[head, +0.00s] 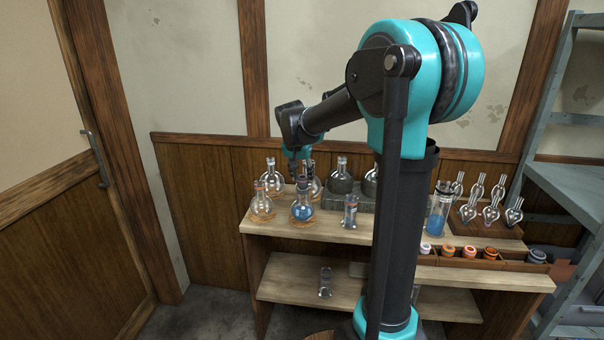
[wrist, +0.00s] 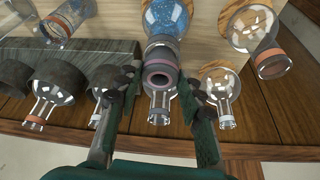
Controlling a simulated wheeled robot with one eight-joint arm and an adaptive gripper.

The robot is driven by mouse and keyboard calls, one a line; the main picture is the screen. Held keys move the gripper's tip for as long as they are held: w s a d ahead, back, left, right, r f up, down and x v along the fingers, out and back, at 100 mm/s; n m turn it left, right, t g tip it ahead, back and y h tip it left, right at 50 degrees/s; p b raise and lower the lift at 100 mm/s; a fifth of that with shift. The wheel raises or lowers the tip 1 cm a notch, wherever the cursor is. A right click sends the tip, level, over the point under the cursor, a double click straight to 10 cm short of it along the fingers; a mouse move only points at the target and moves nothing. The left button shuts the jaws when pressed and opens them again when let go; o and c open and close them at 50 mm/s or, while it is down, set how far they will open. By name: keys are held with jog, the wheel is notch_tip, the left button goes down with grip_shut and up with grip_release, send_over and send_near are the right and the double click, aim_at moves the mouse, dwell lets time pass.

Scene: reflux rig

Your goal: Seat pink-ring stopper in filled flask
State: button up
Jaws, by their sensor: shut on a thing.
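The filled flask (head: 302,210) holds blue liquid and stands at the front left of the wooden bench. It also shows at the top of the wrist view (wrist: 166,14), with its neck toward my gripper. My gripper (wrist: 160,80) is shut on the pink-ring stopper (wrist: 158,82), a grey piece with a pinkish ring around a dark centre. The stopper lies in line with the flask's neck, at its mouth. I cannot tell whether it is inside the neck or just above it. In the head view my gripper is above the flask, and the stopper cannot be made out.
A clear flask (head: 262,205) stands close left of the filled one. Several flasks stand behind, some on a grey block (head: 348,201). A small glass cylinder (head: 350,212) stands to the right. A stopper tray (head: 512,266) and bulb rack lie far right.

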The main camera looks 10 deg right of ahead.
jog(key=shift+f, duration=0.2)
jog(key=shift+f, duration=0.25)
dwell(0.3)
jog(key=o, duration=1)
jog(key=shift+o, duration=0.2)
jog(key=shift+r, duration=0.1)
jog(key=v, duration=1.1)
jog(key=shift+r, duration=0.4)
